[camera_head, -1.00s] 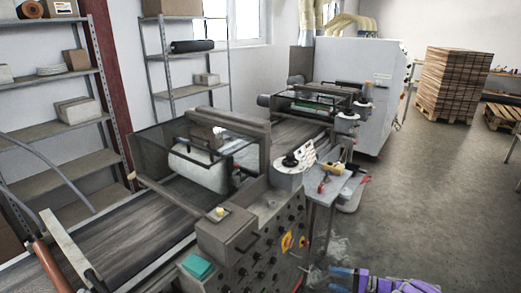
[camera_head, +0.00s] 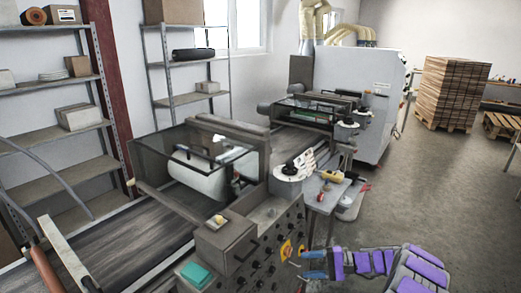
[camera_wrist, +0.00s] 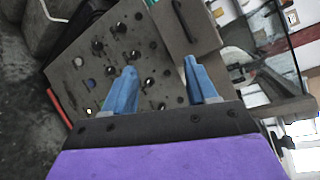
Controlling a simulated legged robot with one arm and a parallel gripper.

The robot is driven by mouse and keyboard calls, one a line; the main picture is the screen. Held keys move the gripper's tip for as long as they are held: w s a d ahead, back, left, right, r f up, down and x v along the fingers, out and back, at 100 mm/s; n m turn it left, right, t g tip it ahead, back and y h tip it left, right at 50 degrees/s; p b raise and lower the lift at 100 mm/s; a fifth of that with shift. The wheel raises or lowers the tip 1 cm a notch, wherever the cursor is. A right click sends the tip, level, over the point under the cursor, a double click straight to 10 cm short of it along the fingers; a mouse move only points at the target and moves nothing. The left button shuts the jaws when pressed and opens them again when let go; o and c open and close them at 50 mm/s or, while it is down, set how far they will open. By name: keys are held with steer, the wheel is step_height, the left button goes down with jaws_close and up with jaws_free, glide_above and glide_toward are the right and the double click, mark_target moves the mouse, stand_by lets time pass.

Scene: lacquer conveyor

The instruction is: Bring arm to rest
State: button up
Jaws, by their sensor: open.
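My gripper (camera_head: 315,264) shows at the lower right of the head view, with blue fingers and a purple-and-grey arm behind it. In the wrist view its two blue fingertips (camera_wrist: 160,78) stand apart with nothing between them. The fingers point toward the knob-covered front panel of the lacquer machine (camera_head: 262,258). That panel (camera_wrist: 105,60) fills the middle of the wrist view, tilted. I cannot tell the exact gap between fingertips and panel.
A small table (camera_head: 322,198) with tools stands just beyond the gripper. The conveyor belt (camera_head: 120,235) runs along the left. Metal shelves (camera_head: 60,130) line the wall. Stacked boards on a pallet (camera_head: 450,90) stand at the back right. The right floor (camera_head: 420,185) is clear.

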steer(key=s+a+r+n+g+h, duration=0.55)
steer(key=s+a+r, duration=0.85)
steer(key=s, duration=0.4)
steer(key=s+d+r+n+h, duration=0.1)
steer(key=s+d+r+h, duration=0.15)
steer(key=s, duration=0.55)
steer(key=s+d+r+h, duration=0.1)
steer(key=s+h, duration=0.2)
steer(key=s, duration=0.5)
steer(key=s+d+f+t+h, duration=0.1)
steer(key=s+d+h, duration=0.3)
steer(key=s+d, duration=0.4)
steer(key=s, duration=0.4)
steer(key=shift+d+f, duration=0.15)
steer(key=shift+f, duration=0.1)
steer(key=shift+o, duration=0.3)
steer(key=shift+t, duration=0.25)
